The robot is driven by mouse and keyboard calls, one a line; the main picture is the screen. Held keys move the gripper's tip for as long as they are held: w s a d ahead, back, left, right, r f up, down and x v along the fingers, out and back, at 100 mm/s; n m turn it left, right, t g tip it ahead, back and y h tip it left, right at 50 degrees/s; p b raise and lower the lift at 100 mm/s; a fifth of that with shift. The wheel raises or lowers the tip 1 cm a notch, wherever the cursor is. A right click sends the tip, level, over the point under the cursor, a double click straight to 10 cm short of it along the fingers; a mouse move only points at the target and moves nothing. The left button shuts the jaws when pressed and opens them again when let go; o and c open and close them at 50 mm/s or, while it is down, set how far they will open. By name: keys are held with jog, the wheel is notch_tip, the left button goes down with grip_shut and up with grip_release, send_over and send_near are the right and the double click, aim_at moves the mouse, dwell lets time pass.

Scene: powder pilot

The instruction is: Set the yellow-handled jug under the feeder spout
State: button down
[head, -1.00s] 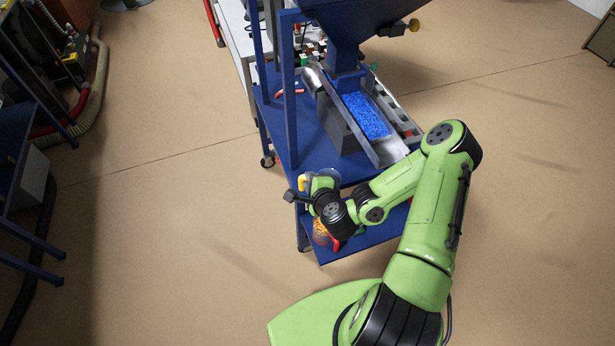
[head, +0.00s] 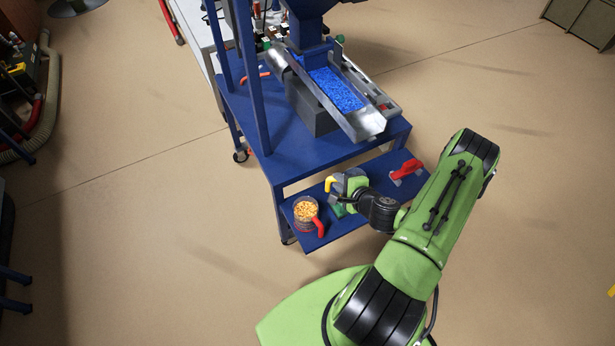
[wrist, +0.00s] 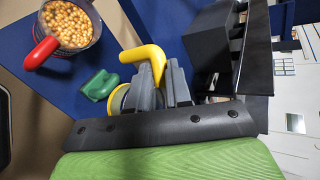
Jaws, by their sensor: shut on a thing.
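My gripper (head: 340,186) is shut on the yellow handle of the jug (wrist: 150,60), whose handle also shows in the head view (head: 330,182). Grey fingers close around the handle in the wrist view; most of the jug's body is hidden behind them. The jug is over the lower blue shelf, in front of the feeder; I cannot tell whether it touches the shelf. The feeder's metal trough (head: 335,95) holds blue pellets, and its open spout end (head: 366,124) overhangs towards me, above and beyond my gripper.
A clear jug of orange pellets with a red handle (head: 306,210) stands at the shelf's left end. A green object (wrist: 100,85) lies near my gripper. A red-handled item (head: 407,170) sits on the shelf's right. The blue upper deck (head: 300,150) rises behind.

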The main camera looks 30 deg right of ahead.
jog(key=s+d+f+b, duration=0.4)
jog(key=s+d+f, duration=0.1)
jog(key=s, duration=0.3)
jog(key=s+d+f+n+y+b, duration=0.1)
jog(key=s+d+f+b, duration=0.3)
jog(key=s+f, duration=0.2)
jog(key=s, duration=0.2)
jog(key=shift+s+d+b, duration=0.4)
jog(key=shift+s, duration=0.1)
jog(key=w+f+b, duration=0.1)
jog(key=w, duration=2.1)
jog(key=shift+a+f, duration=0.25)
jog(key=shift+f, duration=0.1)
jog(key=shift+f, duration=0.55)
jog(key=c, duration=1)
grip_release()
jog(key=shift+o, duration=0.6)
